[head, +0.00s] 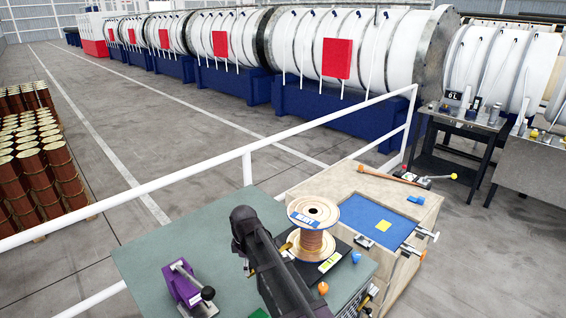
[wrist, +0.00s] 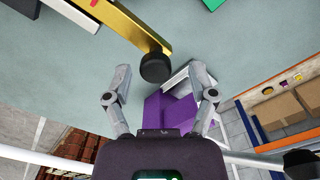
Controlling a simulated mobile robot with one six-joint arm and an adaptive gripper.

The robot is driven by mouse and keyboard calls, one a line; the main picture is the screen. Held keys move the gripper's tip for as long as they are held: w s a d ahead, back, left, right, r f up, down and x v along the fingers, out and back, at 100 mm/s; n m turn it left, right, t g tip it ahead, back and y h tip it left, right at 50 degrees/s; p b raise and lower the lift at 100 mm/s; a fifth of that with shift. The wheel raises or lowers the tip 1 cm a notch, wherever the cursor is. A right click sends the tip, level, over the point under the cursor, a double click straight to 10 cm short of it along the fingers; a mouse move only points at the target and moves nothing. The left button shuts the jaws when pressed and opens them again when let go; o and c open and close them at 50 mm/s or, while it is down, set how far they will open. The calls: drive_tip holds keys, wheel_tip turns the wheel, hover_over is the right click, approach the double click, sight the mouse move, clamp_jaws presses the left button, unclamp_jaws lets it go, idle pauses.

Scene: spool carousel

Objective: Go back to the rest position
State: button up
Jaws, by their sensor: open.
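My gripper (wrist: 160,72) is in the wrist view with its two fingers spread wide and nothing between them. A black knob (wrist: 154,68) on the end of a gold bar (wrist: 122,25) shows beyond the fingertips, and a purple block (wrist: 165,115) shows between and behind the fingers. I cannot tell how far they are from the fingers. In the head view my dark arm reaches over the green table (head: 150,250) and the fingers are not clearly visible. A spool (head: 312,212) with copper-coloured winding stands upright just right of my arm.
A purple fixture (head: 187,287) with a black knob stands at the table's left. A wooden cabinet with a blue top (head: 375,218) adjoins on the right. A white railing (head: 200,168) runs behind the table. The table's back left is clear.

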drive_tip(key=s+d+m, duration=0.3)
drive_tip(key=d+m, duration=0.6)
drive_tip(key=d, duration=0.7)
drive_tip(key=s+d+m, duration=0.4)
drive_tip(key=d+m, duration=0.5)
drive_tip(key=d, duration=0.8)
wheel_tip(320, 180, down, 8)
drive_tip(key=s+b, duration=0.2)
drive_tip(key=b, duration=0.6)
drive_tip(key=shift+s+f+m, duration=0.15)
drive_tip(key=shift+s+m, duration=0.15)
drive_tip(key=shift+s, duration=0.1)
